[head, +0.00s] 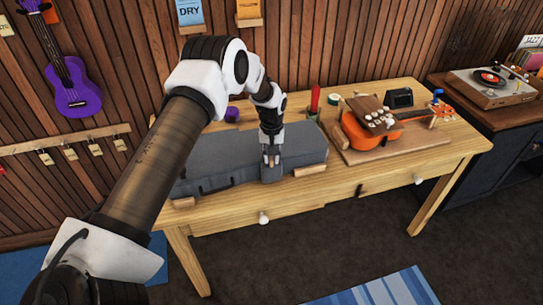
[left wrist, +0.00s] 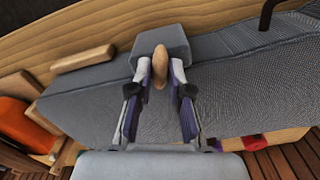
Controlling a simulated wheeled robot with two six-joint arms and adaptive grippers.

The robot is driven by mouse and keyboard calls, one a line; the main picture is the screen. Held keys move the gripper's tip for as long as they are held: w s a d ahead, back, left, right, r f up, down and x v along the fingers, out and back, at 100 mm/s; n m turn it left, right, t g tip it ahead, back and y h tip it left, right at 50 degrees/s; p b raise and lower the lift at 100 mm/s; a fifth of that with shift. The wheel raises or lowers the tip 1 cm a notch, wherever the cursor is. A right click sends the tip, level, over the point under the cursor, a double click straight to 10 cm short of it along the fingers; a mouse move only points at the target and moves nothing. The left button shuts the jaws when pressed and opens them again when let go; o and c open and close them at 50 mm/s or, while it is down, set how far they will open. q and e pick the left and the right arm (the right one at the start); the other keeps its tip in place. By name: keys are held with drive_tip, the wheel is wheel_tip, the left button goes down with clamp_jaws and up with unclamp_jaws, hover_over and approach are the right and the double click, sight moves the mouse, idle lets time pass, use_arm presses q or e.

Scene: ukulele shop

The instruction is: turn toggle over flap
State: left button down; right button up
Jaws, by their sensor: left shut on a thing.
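A grey fabric case (head: 215,155) lies on the wooden table. Its grey flap (head: 270,176) hangs over the front edge and also shows in the left wrist view (left wrist: 175,42). A small tan wooden toggle (left wrist: 160,62) sits on the flap, its long side running up and down in the left wrist view. My left gripper (head: 271,152) points down at the flap, its fingertips (left wrist: 160,72) closed on both sides of the toggle. The toggle's underside and any slot beneath it are hidden. My right gripper is not in view.
Wooden blocks (head: 310,170) stand against the case front. A dark handle (head: 220,184) is left of the flap. An orange ukulele (head: 370,130) rests on a board (head: 395,152) to the right. Small items stand behind the case. The table's front edge (head: 340,190) is close.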

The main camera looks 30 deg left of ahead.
sight(273, 159)
use_arm(q)
drive_tip(key=shift+n, duration=1.7)
drive_tip(key=c, duration=1.1)
unclamp_jaws()
drive_tip(key=shift+d, duration=0.15)
wheel_tip(273, 159, up, 12)
